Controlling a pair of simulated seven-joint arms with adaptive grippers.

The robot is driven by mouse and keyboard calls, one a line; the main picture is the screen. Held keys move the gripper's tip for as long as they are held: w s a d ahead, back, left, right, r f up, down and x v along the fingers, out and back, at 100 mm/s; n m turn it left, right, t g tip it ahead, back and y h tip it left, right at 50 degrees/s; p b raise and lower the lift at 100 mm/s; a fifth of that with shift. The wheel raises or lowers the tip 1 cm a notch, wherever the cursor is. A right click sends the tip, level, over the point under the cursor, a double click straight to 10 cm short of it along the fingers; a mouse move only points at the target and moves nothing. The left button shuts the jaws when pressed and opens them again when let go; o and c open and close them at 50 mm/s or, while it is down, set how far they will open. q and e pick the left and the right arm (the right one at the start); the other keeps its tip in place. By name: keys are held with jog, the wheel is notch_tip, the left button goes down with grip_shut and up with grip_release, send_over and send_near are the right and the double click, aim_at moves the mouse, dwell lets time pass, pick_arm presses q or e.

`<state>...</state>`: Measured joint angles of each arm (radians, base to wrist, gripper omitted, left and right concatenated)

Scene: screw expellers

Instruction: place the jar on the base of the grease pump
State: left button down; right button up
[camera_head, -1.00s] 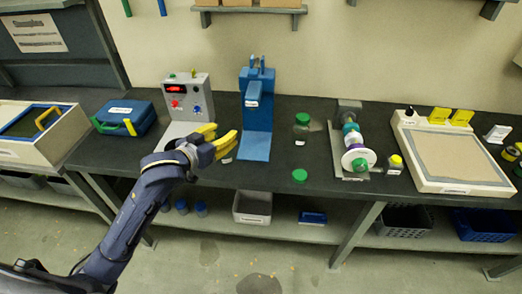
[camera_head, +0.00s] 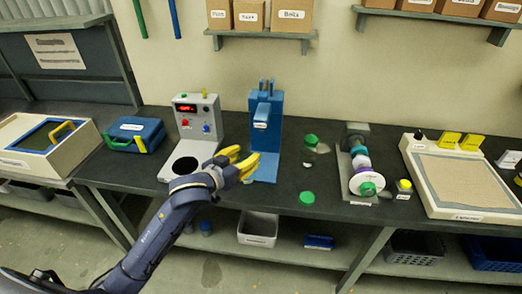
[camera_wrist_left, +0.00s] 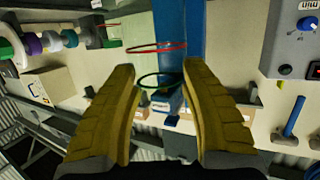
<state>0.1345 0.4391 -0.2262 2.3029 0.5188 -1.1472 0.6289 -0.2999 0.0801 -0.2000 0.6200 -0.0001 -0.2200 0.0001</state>
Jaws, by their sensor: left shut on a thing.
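My left gripper (camera_head: 243,164) is at the front left of the blue stand (camera_head: 266,112), over or near the left edge of its flat blue base (camera_head: 265,172). The stand appears to be the grease pump. In the left wrist view, its yellow fingers (camera_wrist_left: 162,75) are apart, with a see-through jar between them. Only the jar's dark green ring (camera_wrist_left: 163,80) and red ring (camera_wrist_left: 157,47) show clearly. The blue labelled head (camera_wrist_left: 168,100) of the stand is seen beyond the green ring. The jar cannot be made out in the head view. My right gripper is out of view.
A grey device (camera_head: 197,118) with a red display and dark round disc stands left of the blue stand. To the right are a green-lidded clear jar (camera_head: 310,140), a loose green lid (camera_head: 306,198) and a shaft with coloured rings (camera_head: 360,165). A blue case (camera_head: 135,133) lies left.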

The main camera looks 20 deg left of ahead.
pick_arm(q)
jog(key=f+x, duration=0.1)
jog(key=x, duration=0.9)
jog(key=shift+s+a, duration=0.1)
dwell(0.3)
jog(key=c, duration=0.7)
grip_release()
jog(key=shift+f, duration=0.15)
jog(key=v, duration=1.2)
